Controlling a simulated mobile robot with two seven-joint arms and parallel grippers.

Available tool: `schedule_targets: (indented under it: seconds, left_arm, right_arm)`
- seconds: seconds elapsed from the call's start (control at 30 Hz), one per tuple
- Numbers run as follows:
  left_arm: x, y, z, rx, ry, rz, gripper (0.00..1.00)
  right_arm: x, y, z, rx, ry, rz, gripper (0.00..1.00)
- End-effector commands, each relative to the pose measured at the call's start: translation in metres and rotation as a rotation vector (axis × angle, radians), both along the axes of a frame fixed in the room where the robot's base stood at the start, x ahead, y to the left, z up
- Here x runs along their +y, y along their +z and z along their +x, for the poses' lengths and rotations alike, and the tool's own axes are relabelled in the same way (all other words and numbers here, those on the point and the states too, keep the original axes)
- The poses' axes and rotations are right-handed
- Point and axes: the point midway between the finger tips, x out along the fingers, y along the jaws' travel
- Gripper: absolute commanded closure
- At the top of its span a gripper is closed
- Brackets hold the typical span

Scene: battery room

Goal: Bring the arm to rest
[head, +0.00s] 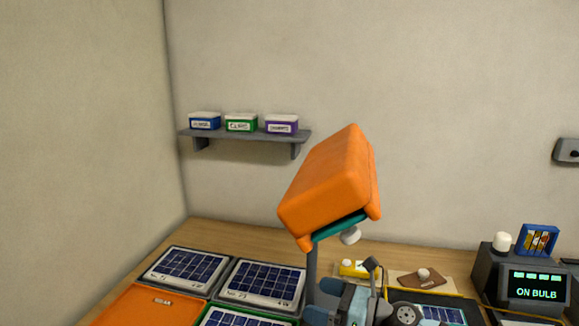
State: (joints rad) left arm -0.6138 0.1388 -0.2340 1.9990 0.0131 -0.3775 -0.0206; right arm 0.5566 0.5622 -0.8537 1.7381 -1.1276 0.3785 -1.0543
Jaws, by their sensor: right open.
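My right gripper (326,301) shows at the bottom centre of the head view, cut by the lower edge. Its blue-grey fingers are apart, and I see nothing held between them. It is low in front of the table's back part, close to the dark post (311,268) of an orange lamp-like head (328,180). I cannot tell whether it touches the post. Part of my right arm shows just right of the gripper. My left gripper is not in view.
Solar panels (187,268) lie at the table's left. A yellow item (358,268) and a brown piece (421,279) lie behind the gripper. A dark device with a lit "ON BULB" display (537,285) stands right. A wall shelf (245,135) holds three small boxes.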

Motion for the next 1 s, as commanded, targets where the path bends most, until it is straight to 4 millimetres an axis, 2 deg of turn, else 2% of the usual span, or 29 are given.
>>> schedule_targets:
  seconds: [0.07, 0.13, 0.27, 0.37, 0.43, 0.5, 0.6, 0.7, 0.87, 0.9, 1.0]
  left_arm:
    - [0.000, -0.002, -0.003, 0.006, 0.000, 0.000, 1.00]
    - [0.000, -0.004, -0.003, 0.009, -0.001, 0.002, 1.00]
    - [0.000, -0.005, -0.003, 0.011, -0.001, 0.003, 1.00]
    - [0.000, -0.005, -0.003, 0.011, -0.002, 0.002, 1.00]
    - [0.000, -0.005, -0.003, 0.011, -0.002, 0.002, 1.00]
    - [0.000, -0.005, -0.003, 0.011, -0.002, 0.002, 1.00]
    - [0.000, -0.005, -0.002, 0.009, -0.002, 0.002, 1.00]
    - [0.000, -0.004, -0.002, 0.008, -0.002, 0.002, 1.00]
    - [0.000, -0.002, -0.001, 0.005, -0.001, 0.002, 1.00]
    - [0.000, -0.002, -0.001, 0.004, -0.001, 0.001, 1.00]
    - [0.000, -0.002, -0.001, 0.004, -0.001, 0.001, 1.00]
  right_arm:
    - [0.003, 0.013, -0.013, 0.180, -0.130, 0.257, 0.00]
    - [-0.008, 0.021, -0.020, 0.353, -0.253, 0.483, 0.00]
    - [-0.045, 0.014, -0.034, 0.693, -0.492, 0.881, 0.00]
    - [-0.082, -0.009, -0.055, 0.960, -0.690, 1.169, 0.00]
    - [-0.108, -0.032, -0.076, 1.143, -0.838, 1.362, 0.00]
    - [-0.131, -0.058, -0.105, 1.315, -0.995, 1.543, 0.00]
    - [-0.155, -0.088, -0.148, 1.509, -1.201, 1.750, 0.00]
    - [-0.169, -0.109, -0.187, 1.637, -1.371, 1.888, 0.00]
    - [-0.182, -0.128, -0.239, 1.770, -1.593, 2.036, 0.00]
    - [-0.184, -0.131, -0.250, -1.738, 1.593, -2.002, 0.00]
    - [-0.188, -0.136, -0.277, -1.646, 1.573, -1.898, 0.00]
